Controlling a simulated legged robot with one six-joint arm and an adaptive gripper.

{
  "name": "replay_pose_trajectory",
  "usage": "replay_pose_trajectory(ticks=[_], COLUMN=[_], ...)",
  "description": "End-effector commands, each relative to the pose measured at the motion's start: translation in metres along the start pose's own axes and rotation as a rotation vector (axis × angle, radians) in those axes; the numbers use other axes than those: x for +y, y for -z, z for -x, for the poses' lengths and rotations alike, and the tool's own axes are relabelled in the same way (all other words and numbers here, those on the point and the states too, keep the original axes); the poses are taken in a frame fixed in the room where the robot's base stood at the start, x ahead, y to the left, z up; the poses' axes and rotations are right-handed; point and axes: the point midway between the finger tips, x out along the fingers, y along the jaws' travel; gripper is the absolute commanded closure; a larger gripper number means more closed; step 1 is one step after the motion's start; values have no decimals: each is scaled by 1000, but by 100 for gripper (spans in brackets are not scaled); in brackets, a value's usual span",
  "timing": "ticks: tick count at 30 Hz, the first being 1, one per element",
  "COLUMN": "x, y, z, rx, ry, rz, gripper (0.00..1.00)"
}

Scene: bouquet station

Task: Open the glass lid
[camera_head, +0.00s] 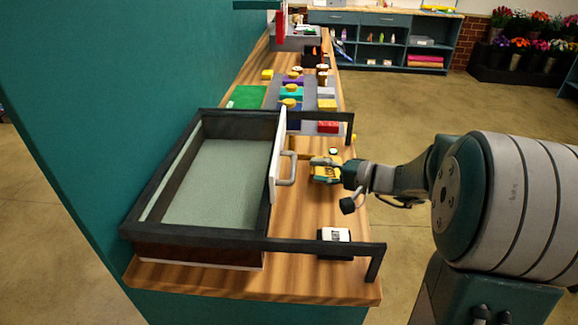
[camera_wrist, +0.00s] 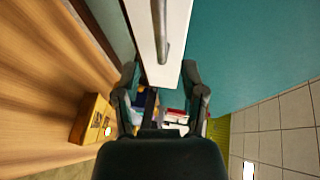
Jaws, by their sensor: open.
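The glass lid (camera_head: 215,185) is a pale, greenish pane in a dark-framed case on the wooden counter in the head view. It looks closed, lying flat across the case. A white upright panel (camera_head: 277,175) stands along the case's right side and carries a grey bar handle (camera_head: 289,168). My gripper (camera_head: 318,163) is just right of the handle, apart from it. In the wrist view my gripper (camera_wrist: 161,84) is open. The white panel (camera_wrist: 173,55) reaches down between its fingers, with the grey handle (camera_wrist: 161,30) above. I see no contact with the handle.
A yellow box (camera_wrist: 92,118) with a green light sits close to my gripper. A black and white device (camera_head: 335,240) stands on the counter's near right. Dark rails (camera_head: 320,246) jut from the case's ends. Coloured blocks and a green mat (camera_head: 248,96) lie farther back.

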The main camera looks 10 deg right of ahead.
Motion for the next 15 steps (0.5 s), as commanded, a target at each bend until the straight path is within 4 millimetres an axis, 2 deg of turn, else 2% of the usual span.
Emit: replay_pose_trajectory(ticks=[6, 12, 15], x=[0, -1, 0], y=[-4, -3, -3], z=[-44, -68, -71], rx=[-6, -3, -2], ry=[-3, -4, -4], rz=[0, 2, 1], gripper=[46, 46, 46])
